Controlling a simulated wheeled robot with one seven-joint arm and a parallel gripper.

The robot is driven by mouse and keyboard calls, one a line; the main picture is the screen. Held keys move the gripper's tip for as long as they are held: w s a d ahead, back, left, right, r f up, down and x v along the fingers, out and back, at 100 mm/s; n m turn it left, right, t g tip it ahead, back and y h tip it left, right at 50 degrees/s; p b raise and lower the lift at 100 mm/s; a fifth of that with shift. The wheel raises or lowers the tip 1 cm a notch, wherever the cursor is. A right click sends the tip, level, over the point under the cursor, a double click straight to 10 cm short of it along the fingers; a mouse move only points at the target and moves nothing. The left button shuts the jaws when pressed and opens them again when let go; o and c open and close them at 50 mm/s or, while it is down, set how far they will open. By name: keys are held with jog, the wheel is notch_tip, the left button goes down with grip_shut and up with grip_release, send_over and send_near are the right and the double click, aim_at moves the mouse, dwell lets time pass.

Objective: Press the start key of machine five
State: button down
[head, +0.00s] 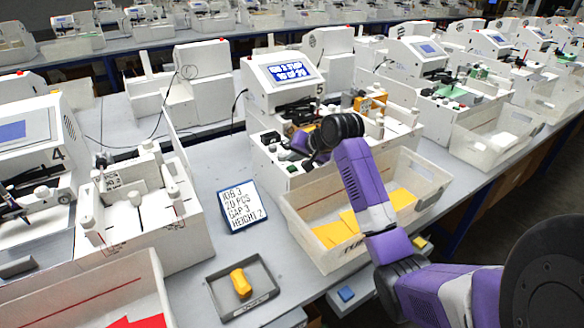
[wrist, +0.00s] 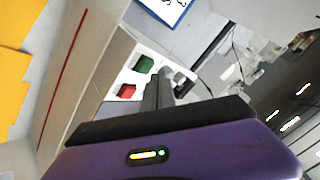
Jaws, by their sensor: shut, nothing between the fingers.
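Machine five (head: 262,97) is the white plotter in the middle of the head view, with a lit blue screen (head: 290,72) and a "5" on its side. In the wrist view a green key (wrist: 144,64) and a red key (wrist: 127,91) sit side by side on its white front panel. A green key also shows in the head view (head: 292,168), below my gripper (head: 300,143). My gripper (wrist: 160,78) is shut and empty, its fingertips beside the two keys in the wrist view. I cannot tell whether they touch the panel.
A bin (head: 290,215) with yellow sheets stands in front of machine five, under my arm. A job card (head: 242,206) stands to its left. A grey tray (head: 258,304) with a yellow object lies nearer. Machine four (head: 30,150) is at the left; several other machines stand beyond.

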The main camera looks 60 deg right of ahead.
aim_at(294, 169)
jog(key=shift+f, duration=0.15)
jog(key=shift+f, duration=0.25)
jog(key=shift+f, duration=0.5)
dwell(0.8)
jog(key=shift+r, duration=0.15)
jog(key=shift+r+p, duration=0.75)
jog(key=shift+p, duration=0.25)
notch_tip(294, 169, up, 5)
jog(key=p, duration=0.5)
dwell(0.6)
